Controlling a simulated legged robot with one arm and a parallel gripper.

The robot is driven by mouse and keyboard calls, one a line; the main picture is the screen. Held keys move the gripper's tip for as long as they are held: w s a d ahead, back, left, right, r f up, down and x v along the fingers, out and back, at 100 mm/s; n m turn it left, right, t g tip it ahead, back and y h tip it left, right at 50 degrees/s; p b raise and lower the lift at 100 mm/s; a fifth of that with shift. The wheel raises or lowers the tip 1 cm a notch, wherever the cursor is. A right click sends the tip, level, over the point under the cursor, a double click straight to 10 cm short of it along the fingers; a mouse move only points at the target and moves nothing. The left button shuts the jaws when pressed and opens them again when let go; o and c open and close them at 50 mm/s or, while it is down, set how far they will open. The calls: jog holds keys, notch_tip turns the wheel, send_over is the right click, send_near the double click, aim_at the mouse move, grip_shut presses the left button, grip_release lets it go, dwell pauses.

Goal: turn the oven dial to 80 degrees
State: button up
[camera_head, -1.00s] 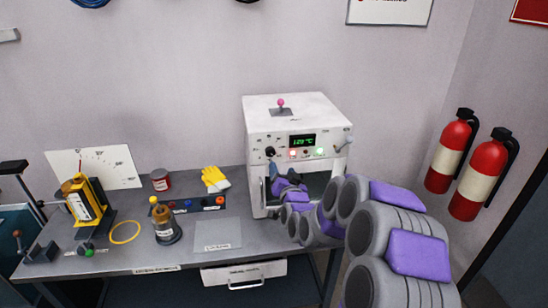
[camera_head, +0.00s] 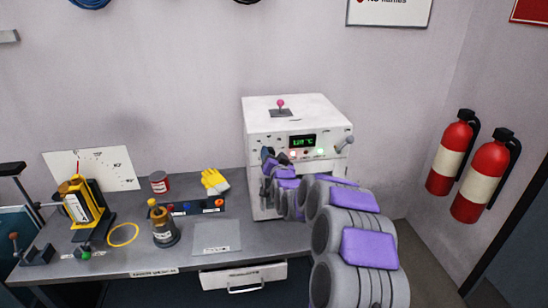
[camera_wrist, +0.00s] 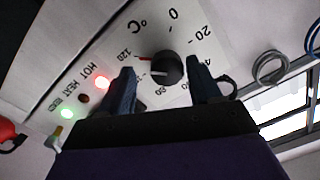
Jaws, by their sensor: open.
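The white oven (camera_head: 318,118) stands on the bench with a green display (camera_head: 303,141) that seems to read about 120 °C. In the wrist view its black round dial (camera_wrist: 168,67) sits on a printed degree scale (camera_wrist: 190,28). A red mark beside the knob lies near the 120 label; a white line shows on the knob's face. My gripper (camera_wrist: 160,86) is open, with one finger on each side of the dial in this view; I cannot tell whether they touch it. In the head view my gripper (camera_head: 269,158) is at the oven's front left and hides the dial.
Red and green lamps (camera_wrist: 102,81) are lit beside the dial. A lever (camera_head: 344,144) sticks out at the oven's right. The bench (camera_head: 120,258) holds bottles, yellow gloves (camera_head: 214,181) and a rack (camera_head: 195,207). Two fire extinguishers (camera_head: 484,175) hang at the right.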

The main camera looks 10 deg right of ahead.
jog(key=shift+a, duration=0.9)
jog(key=shift+d, duration=0.8)
jog(key=c, duration=0.6)
jog(key=shift+a, duration=0.35)
jog(key=c, duration=0.4)
jog(key=shift+c, duration=0.2)
jog(key=shift+d+n, duration=0.1)
jog(key=shift+n, duration=0.2)
